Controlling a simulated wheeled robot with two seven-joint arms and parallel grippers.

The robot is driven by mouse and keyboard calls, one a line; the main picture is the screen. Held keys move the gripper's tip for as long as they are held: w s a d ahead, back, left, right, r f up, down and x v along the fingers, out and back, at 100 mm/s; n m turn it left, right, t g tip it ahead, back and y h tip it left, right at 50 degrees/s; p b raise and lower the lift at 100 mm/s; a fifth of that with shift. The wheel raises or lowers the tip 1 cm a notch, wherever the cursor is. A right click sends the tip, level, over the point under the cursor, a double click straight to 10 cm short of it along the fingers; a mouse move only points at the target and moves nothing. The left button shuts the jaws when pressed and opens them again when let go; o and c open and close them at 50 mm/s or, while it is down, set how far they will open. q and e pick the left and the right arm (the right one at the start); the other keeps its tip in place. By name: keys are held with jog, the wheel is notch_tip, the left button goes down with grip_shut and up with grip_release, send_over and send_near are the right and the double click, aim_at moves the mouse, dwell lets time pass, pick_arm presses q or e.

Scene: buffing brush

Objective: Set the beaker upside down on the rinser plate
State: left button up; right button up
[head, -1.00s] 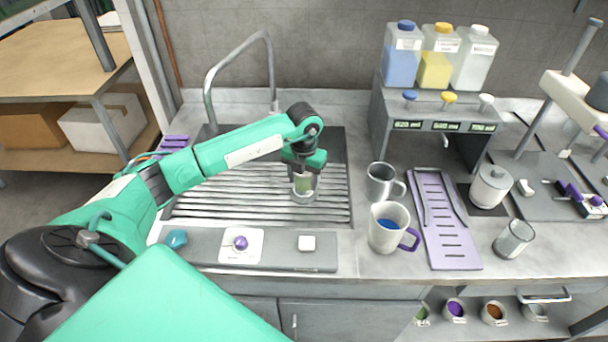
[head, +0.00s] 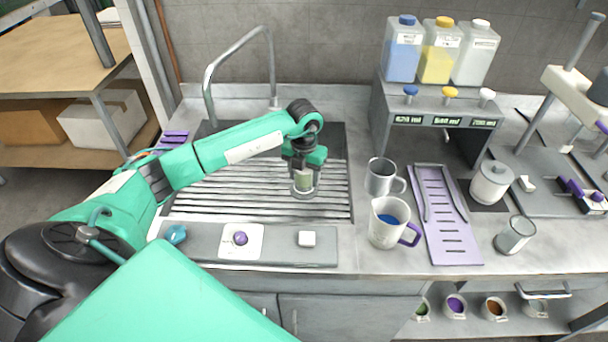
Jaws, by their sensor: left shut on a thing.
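My left gripper (head: 304,168) points down over the ribbed drainer (head: 230,190) of the sink. It is shut on a clear beaker (head: 304,189), whose lower rim shows just above or on the ribs; I cannot tell whether it touches. The fingers partly hide the beaker, and which end is up is too small to tell. A white square plate with a purple centre (head: 241,241), possibly the rinser plate, sits on the grey strip in front of the drainer, to the lower left of the beaker. My right gripper is out of view.
A tall tap (head: 210,82) arches behind the drainer.

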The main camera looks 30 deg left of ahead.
pick_arm(q)
jog(key=shift+f+b, duration=0.4)
jog(key=shift+f, duration=0.1)
jog(key=o, duration=1.1)
